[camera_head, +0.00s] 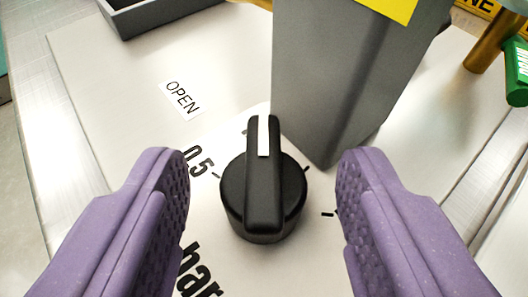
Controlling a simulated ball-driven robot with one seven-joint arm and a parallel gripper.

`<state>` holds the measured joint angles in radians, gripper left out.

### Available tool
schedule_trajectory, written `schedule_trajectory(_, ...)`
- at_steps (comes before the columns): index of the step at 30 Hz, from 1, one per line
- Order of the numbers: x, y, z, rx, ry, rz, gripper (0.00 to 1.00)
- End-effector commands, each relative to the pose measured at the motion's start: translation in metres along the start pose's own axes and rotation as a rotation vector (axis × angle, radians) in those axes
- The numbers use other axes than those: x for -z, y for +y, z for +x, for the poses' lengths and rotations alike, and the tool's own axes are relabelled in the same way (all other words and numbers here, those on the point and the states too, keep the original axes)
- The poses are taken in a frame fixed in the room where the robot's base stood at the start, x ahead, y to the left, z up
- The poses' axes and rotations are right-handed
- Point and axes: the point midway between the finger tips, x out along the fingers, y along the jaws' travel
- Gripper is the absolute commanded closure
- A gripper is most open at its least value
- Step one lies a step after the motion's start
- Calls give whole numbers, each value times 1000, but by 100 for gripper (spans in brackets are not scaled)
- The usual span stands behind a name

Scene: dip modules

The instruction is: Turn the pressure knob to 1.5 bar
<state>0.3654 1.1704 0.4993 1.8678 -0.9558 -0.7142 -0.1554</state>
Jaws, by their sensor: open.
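The black pressure knob (263,195) stands on the pale panel in the middle of the camera view. Its raised grip bar carries a white pointer line that points up the picture, slightly left, towards a tick mark past the 0.5 label. The 0.5 label (193,162) is to the left of the knob, and "bar" (198,272) is printed below left. Other dial numbers are hidden, so I cannot read the value pointed at. My gripper (264,190) is open, with one purple finger on each side of the knob and visible gaps to it.
A tall grey block (345,80) with a yellow top label rises just behind and right of the knob. An OPEN label (181,100) lies at upper left. A dark grey tray (150,15) is at the top left. A green tag (517,72) and brass post (490,40) are at upper right.

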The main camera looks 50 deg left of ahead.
Motion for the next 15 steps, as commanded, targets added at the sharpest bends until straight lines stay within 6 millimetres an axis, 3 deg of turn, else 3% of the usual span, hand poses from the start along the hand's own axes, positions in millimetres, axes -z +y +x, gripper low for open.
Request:
schedule_trajectory(6,0,0,0,0,0,0,46)
schedule_trajectory(13,0,0,0,-1,0,0,99)
schedule_trajectory(15,0,0,0,-1,0,0,100)
